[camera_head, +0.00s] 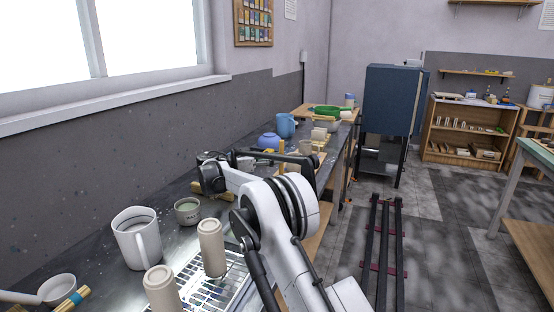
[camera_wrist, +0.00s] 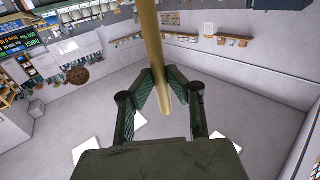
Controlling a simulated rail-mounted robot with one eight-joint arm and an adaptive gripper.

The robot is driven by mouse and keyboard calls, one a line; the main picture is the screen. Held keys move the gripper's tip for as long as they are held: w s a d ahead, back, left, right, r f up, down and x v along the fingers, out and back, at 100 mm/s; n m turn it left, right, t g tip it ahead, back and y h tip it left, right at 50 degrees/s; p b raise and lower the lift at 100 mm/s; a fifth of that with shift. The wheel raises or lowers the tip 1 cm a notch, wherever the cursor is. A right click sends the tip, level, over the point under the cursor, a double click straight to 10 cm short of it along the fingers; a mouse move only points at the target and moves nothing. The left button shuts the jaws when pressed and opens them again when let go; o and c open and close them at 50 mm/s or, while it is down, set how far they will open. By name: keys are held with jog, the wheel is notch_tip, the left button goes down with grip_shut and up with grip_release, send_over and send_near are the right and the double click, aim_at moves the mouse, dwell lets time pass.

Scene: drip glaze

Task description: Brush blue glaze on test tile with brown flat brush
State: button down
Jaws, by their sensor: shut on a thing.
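My gripper (camera_wrist: 162,88) is shut on a tan stick-like handle (camera_wrist: 152,40) in the wrist view. This looks like the brush; its bristles do not show there. In the head view, my arm reaches over the bench, and an upright tan stick (camera_head: 281,150) shows beside its dark end parts. A round blue pot (camera_head: 268,142) stands just behind, with a blue pitcher (camera_head: 285,126) farther back. I cannot tell which vessel holds the blue glaze. I cannot make out the test tile; my arm hides part of the bench.
Pale cups (camera_head: 318,133) stand beyond my arm. A dark blue cabinet (camera_head: 392,100) stands past the bench.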

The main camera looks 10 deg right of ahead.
jog(key=shift+s+a, duration=0.55)
jog(key=shift+s, duration=0.35)
jog(key=shift+s+d+b, duration=0.2)
jog(key=shift+d+b, duration=0.15)
jog(key=shift+d, duration=0.1)
jog(key=shift+w+d, duration=0.4)
jog(key=shift+w, duration=0.25)
jog(key=shift+w+d, duration=0.4)
jog(key=shift+w, duration=0.25)
